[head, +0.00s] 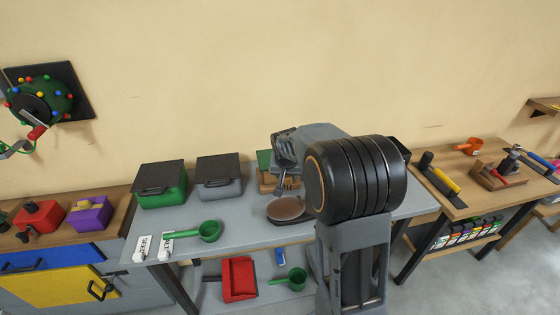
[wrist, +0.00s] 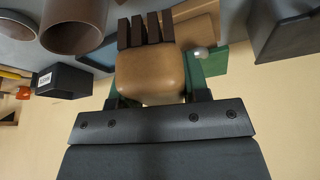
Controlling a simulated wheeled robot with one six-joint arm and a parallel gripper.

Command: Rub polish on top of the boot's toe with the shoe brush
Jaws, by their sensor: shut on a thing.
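The brush (wrist: 150,75) has a tan rounded body and dark bristle tufts pointing to the top of the wrist view. My gripper (wrist: 157,98) is shut on its body, with a green finger on each side. In the head view my gripper (head: 287,182) is partly hidden by my arm, above the back middle of the grey table. A brown rounded form with a dark rim (head: 288,208) lies just below it; I cannot tell if it is the boot's toe.
Green (head: 160,186) and grey (head: 219,177) boxes with dark lids stand to the left on the grey table (head: 240,235). A green scoop (head: 209,231) lies in front of them. A wooden table (head: 460,190) with tools stands at the right. My arm covers the right middle.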

